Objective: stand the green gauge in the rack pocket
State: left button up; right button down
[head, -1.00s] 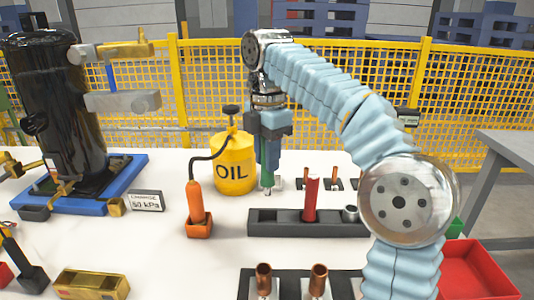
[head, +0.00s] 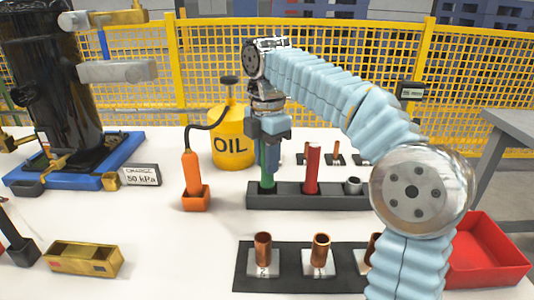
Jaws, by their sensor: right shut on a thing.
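The green gauge (head: 268,176) is upright at the left end of the dark rack (head: 330,196). Its lower end meets the rack's top at the left pocket; how deep it sits I cannot tell. My right gripper (head: 268,150) points down and is shut on the gauge's upper part, hiding it. A red gauge (head: 312,168) stands in the rack's middle, and a grey ring-like socket (head: 353,185) shows at its right. My left gripper is not in view.
A yellow oil can (head: 232,140) and an orange-handled tool in its holder (head: 196,200) stand close left of the rack. Copper stubs on a dark strip (head: 290,284) lie in front. A red bin (head: 490,250) is at right. White table is clear between.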

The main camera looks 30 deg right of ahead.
jog(key=shift+f+b, duration=0.45)
jog(key=shift+f, duration=0.35)
dwell(0.4)
jog(key=c, duration=0.8)
grip_release()
notch_tip(320, 180, up, 14)
jog(key=p, duration=0.6)
jog(key=shift+f, duration=0.1)
